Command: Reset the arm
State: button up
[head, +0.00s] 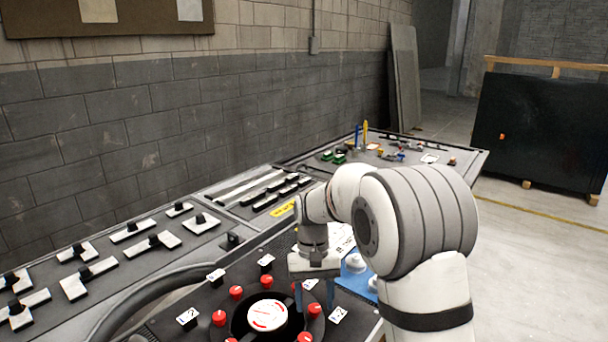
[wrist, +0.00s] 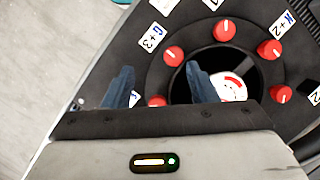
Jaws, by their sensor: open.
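My gripper (head: 315,296) points down over the right side of a round black dial panel. In the wrist view my gripper (wrist: 162,85) shows two blue fingers set wide apart with nothing between them. The fingers are above the ring of red knobs (wrist: 174,56); I cannot tell whether either one touches the panel. A white round cap with red marks (head: 267,315) sits in the middle of the ring, partly hidden by the right finger in the wrist view (wrist: 234,88). My arm hides part of the panel's right side in the head view.
White label cards (head: 188,318) stand around the knobs. A long console with black-and-white levers (head: 152,243) runs along the brick wall at left. A farther bench (head: 440,158) holds small tools. A dark board (head: 540,125) stands at right. Open floor (head: 545,250) lies at right.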

jog(key=s+d+r+t, duration=0.3)
jog(key=s+d, duration=0.3)
jog(key=s, duration=0.4)
jog(key=s+d+r+m+t, duration=0.1)
jog(key=s+d+r+t, duration=0.2)
jog(key=s+d, duration=0.3)
jog(key=s+r, duration=0.1)
jog(key=s, duration=0.4)
jog(key=shift+d, duration=0.4)
jog(key=shift+r, duration=0.15)
